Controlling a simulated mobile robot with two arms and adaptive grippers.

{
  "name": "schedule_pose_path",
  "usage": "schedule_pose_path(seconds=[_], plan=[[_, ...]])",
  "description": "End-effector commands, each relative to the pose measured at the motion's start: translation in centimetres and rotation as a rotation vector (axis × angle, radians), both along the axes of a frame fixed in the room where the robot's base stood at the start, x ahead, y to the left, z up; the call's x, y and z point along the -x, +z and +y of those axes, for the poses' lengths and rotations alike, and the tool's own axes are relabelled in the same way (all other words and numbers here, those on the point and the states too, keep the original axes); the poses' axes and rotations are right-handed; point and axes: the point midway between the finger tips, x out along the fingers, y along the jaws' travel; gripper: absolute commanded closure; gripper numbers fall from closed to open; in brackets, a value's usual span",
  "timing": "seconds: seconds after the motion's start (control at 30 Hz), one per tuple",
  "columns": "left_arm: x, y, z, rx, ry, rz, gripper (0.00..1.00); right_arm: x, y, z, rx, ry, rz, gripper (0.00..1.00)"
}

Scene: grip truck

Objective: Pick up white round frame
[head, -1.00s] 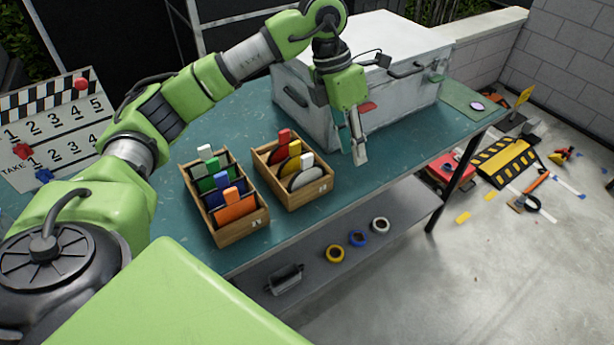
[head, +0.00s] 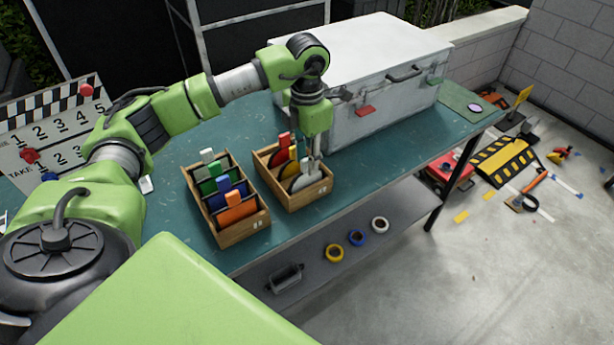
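The white round frame (head: 299,183) stands in the front slot of the right wooden box (head: 312,196), its pale disc showing above the box wall. Red and yellow tabbed frames stand behind it in the same box. My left gripper (head: 313,165) points down at the white frame's upper part, and its fingers overlap the white tab in the picture. Whether the fingers touch the tab, or are closed on it, I cannot tell. My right gripper is not in view.
A left wooden box (head: 233,227) holds white, green, blue and orange tabbed pieces. A large white case (head: 375,75) stands close behind my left gripper. The table (head: 400,150) is clear to the right of the boxes. A lower shelf holds several tape rolls.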

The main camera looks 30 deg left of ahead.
Motion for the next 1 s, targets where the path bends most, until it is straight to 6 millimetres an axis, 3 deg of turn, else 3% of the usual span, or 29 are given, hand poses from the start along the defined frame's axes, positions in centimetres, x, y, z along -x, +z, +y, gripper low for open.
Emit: schedule_pose_path(seconds=[0.07, 0.23, 0.5, 0.6, 1.0], plan=[[0.1, -1.0, 0.1, 0.0, 0.001, 0.007, 0.72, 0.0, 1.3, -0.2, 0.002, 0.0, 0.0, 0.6], [0.0, -3.2, 0.1, 0.001, -0.001, 0.003, 0.72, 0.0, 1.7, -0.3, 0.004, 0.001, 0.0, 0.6], [-0.1, -3.6, 0.1, 0.001, -0.001, 0.001, 0.72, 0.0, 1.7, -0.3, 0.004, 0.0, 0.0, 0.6], [-0.1, -3.6, 0.1, 0.001, -0.001, 0.0, 0.98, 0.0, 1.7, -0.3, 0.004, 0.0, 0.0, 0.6], [-0.1, -3.4, 0.0, 0.002, -0.001, -0.001, 1.0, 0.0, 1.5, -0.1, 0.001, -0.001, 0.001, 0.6]])
